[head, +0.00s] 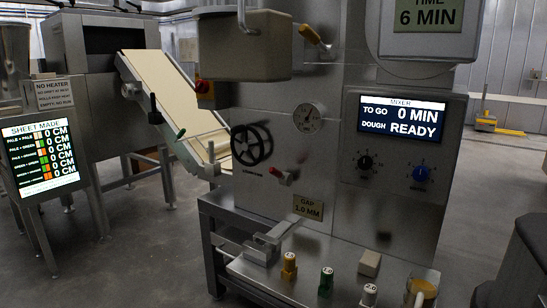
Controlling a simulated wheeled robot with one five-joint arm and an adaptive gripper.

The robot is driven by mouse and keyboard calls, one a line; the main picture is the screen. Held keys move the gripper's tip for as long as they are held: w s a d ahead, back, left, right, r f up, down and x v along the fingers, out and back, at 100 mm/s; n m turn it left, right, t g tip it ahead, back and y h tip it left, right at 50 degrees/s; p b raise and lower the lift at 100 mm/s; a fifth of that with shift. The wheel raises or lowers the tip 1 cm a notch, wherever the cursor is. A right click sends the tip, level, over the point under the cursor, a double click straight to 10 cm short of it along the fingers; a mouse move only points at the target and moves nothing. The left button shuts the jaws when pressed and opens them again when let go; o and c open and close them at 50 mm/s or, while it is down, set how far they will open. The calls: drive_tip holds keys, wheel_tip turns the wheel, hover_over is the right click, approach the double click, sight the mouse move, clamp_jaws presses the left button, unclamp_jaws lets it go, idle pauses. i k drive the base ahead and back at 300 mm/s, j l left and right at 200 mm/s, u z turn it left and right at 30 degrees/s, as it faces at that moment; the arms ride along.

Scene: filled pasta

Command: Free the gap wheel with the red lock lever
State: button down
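The black spoked gap wheel (250,146) is mounted on the front of the grey machine, left of centre. A plate reading GAP 1.0 MM (308,207) is below the lever. My gripper is not in view.
A steel bench (247,272) at the machine's foot carries several knobbed pieces and a metal fixture (265,243). A sloped conveyor (180,97) stands behind left. The mixer screen (402,118) reads 0 MIN, READY. A sheet-made screen (42,157) shows 0 CM rows. Open floor lies left of the bench.

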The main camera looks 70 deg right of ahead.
sight(285, 179)
drive_tip(key=i+z, duration=0.5)
drive_tip(key=i, duration=0.2)
drive_tip(key=i+j+z, duration=0.15)
drive_tip(key=i+z, duration=0.35)
drive_tip(key=i, duration=0.2)
